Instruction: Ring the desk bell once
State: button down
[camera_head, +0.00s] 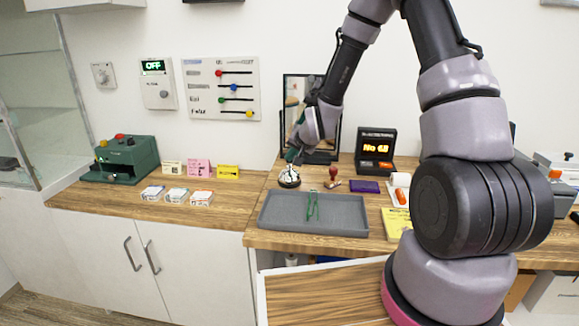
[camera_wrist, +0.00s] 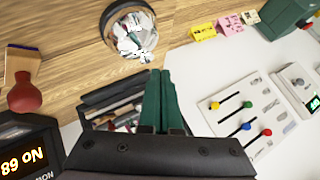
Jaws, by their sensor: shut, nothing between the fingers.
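The desk bell (camera_head: 289,179) is a shiny silver dome on a dark base. It stands on the wooden counter just behind the grey tray. In the wrist view the bell (camera_wrist: 130,30) shows at the top, its dome full of reflections. My gripper (camera_head: 292,158) is over the bell and points down at it, green fingers shut together and empty. In the wrist view the shut fingertips (camera_wrist: 158,72) lie just below the bell's rim in the picture. I cannot tell whether they touch it. The bell's top is partly hidden by the fingertips in the head view.
A grey tray (camera_head: 270,217) holding a green tong-like item lies in front. A red-handled stamp (camera_head: 333,173), a purple pad (camera_head: 365,187) and a lit number display (camera_head: 376,147) stand to the right. A dark-framed mirror (camera_head: 291,92) stands behind.

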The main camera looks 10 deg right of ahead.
dwell(0.8)
jog(key=shift+f, duration=0.4)
jog(key=shift+f, duration=0.45)
dwell(0.6)
jog(key=shift+r, duration=0.85)
jog(key=shift+r, duration=2.55)
